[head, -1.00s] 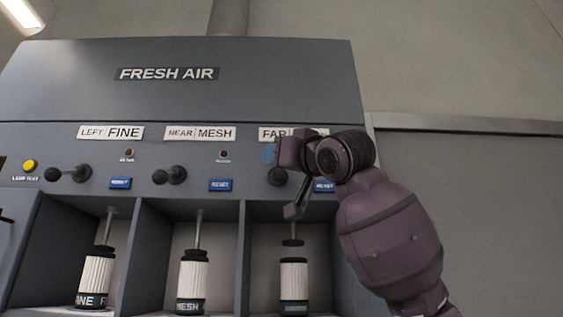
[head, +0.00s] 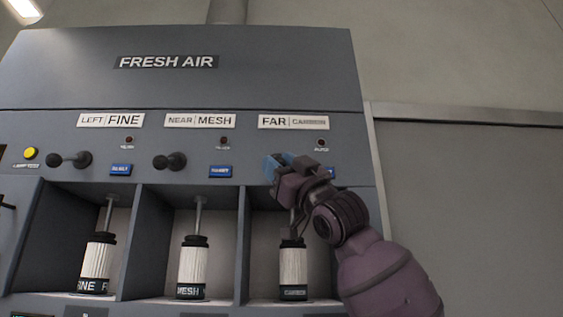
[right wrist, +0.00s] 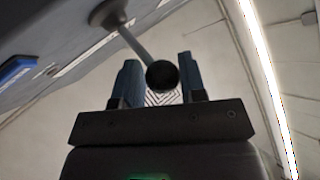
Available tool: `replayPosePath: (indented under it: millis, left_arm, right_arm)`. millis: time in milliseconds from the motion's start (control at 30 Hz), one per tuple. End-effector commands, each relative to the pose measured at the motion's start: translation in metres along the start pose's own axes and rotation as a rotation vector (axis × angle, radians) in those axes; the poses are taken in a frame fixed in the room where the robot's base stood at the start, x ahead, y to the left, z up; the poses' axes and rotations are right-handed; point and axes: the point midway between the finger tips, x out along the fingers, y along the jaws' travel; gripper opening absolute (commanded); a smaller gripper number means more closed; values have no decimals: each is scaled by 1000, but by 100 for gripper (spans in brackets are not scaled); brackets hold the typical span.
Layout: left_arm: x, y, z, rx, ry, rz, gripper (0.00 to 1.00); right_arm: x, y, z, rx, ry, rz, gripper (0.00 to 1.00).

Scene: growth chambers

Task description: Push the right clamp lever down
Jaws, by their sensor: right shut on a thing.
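The right clamp lever sits on the panel under the FAR label (head: 293,122). In the head view my right gripper (head: 280,165) hides it. In the right wrist view the lever shows as a grey rod (right wrist: 137,42) running from a round dark base (right wrist: 108,13) to a black ball knob (right wrist: 161,75). The knob is between the two blue fingers of my right gripper (right wrist: 158,64), which is shut on it. The left lever (head: 69,160) and middle lever (head: 169,162) lie roughly level, pointing left. My left gripper is not in view.
Below the panel are three bays holding ribbed white cartridges, the right one (head: 293,268) under my wrist. Blue buttons (head: 220,171) sit beside the levers. A yellow button (head: 31,153) is at far left. Right of the cabinet is a plain grey wall panel (head: 470,210).

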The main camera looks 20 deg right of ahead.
Motion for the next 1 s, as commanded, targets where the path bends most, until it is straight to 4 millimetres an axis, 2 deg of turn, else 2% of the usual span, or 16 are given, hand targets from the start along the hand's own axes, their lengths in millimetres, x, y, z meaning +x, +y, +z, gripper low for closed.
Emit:
replayPosePath:
  millis: [433, 467, 567, 600, 867, 1000]
  left_arm:
    - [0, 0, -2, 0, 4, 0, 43]
    - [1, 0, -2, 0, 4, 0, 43]
    - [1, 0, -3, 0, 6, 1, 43]
    - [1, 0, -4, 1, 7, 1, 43]
    - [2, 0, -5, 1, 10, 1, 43]
    - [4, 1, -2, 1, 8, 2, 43]
  right_arm:
    - [0, -4, 2, -3, 8, -7, 0]
    - [0, -4, 2, -3, 8, -7, 41]
    - [0, -3, 2, -4, 7, -6, 56]
    - [0, -3, 2, -4, 7, -6, 58]
    - [-1, -1, 1, -5, 7, -3, 58]
    - [-11, -1, 2, -6, 6, -2, 58]
